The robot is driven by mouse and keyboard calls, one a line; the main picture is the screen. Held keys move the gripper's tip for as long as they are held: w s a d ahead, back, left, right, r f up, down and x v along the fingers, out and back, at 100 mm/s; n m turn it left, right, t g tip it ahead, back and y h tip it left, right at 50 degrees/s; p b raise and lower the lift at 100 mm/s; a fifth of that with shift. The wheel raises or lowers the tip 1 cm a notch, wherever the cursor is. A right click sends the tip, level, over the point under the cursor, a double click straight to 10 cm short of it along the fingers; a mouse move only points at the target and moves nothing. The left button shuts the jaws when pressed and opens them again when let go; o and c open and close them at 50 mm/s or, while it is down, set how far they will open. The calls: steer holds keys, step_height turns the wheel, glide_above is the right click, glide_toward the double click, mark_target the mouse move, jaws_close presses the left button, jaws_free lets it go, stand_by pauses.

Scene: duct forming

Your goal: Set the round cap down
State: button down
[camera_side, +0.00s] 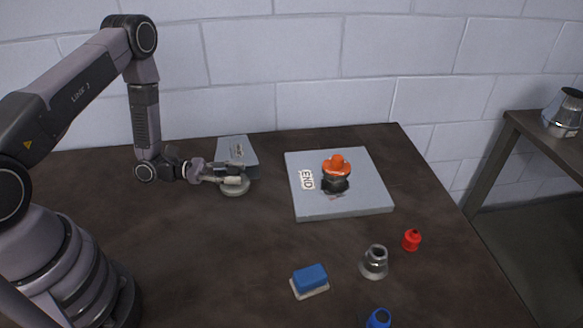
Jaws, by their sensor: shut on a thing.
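The round cap (236,188) is a flat, pale grey disc low over the dark table, left of the middle. My gripper (228,178) is shut on it from the left, and its fingers hide part of the cap's top. Whether the cap touches the table cannot be told from this view. A grey block (243,153) with a sloped face stands right behind the gripper and the cap.
A grey board (345,209) marked END carries an orange and black part (337,172). In front are a metal cone (374,263), a red bottle (412,240), a blue and white block (310,280) and a blue item (378,318). The table (220,250) is bare at centre left.

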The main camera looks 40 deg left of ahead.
steer(key=d+f, duration=0.1)
steer(key=f, duration=0.1)
steer(key=w+d+f, duration=0.1)
steer(key=d+f, duration=0.1)
steer(key=shift+w+d+f, duration=0.1)
steer(key=shift+d+f, duration=0.1)
steer(key=shift+d, duration=0.1)
steer(key=shift+f, duration=2)
steer(key=shift+f, duration=0.1)
steer(key=c, duration=0.8)
jaws_free()
